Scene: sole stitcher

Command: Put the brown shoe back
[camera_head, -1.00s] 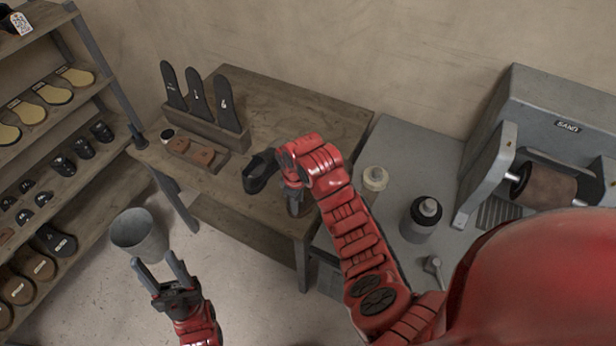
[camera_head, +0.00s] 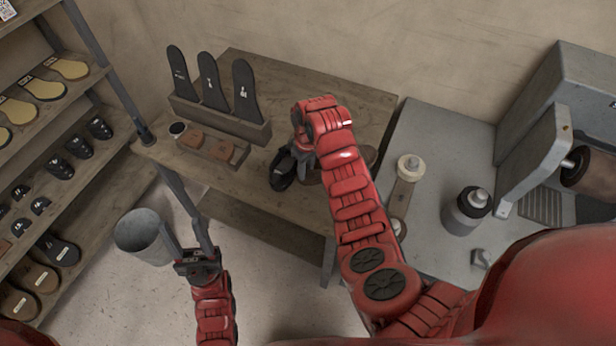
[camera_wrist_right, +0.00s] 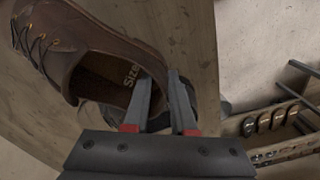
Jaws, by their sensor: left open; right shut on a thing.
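The brown lace-up shoe (camera_wrist_right: 115,50) is in my right gripper. In the right wrist view the two fingers (camera_wrist_right: 160,76) straddle the wall of its heel opening, and the laces are at upper left. In the head view my right gripper (camera_head: 303,168) and arm hide most of it; a brown part (camera_head: 369,157) shows right of the arm, over the wooden table (camera_head: 245,200). I cannot tell whether it touches the table. A black shoe (camera_head: 281,172) is just left of that gripper. My left gripper (camera_head: 184,224) is open and empty, low in front of the table.
A rack (camera_head: 90,165) of soles and shoe parts stands at left. A grey bucket (camera_head: 142,238) is near my left gripper. The table holds a block with upright black soles (camera_head: 212,85) and a small tray (camera_head: 212,148). A grey bench (camera_head: 440,150) with a bottle (camera_head: 466,210) and sander is at right.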

